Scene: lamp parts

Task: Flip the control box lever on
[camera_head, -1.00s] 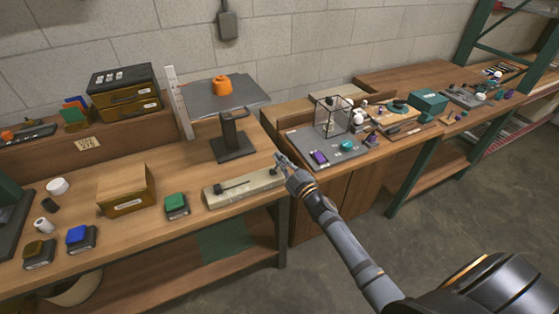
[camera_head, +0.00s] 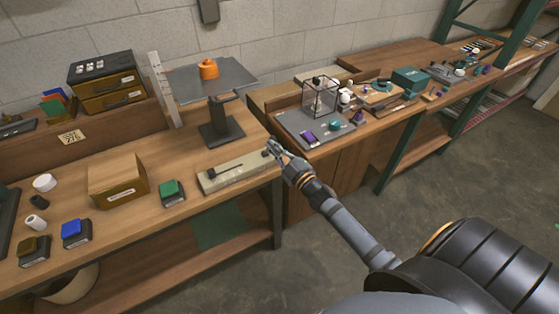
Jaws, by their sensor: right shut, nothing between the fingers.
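The control box appears to be the long pale box (camera_head: 222,183) lying near the front right edge of the wooden workbench. A dark lever or rod (camera_head: 228,170) lies along its top, and a small dark knob (camera_head: 266,153) sits at its right end. Which way the lever is set is too small to tell. My right gripper (camera_head: 271,147) is shut and empty, close beside the knob at the box's right end. I cannot tell whether it touches the knob. My left gripper is out of view.
A green-topped block (camera_head: 170,190) and a cardboard box (camera_head: 117,181) stand left of the control box. A black stand (camera_head: 221,128) rises behind it. A grey tray (camera_head: 300,128) with small parts lies on the neighbouring bench. The floor at right is clear.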

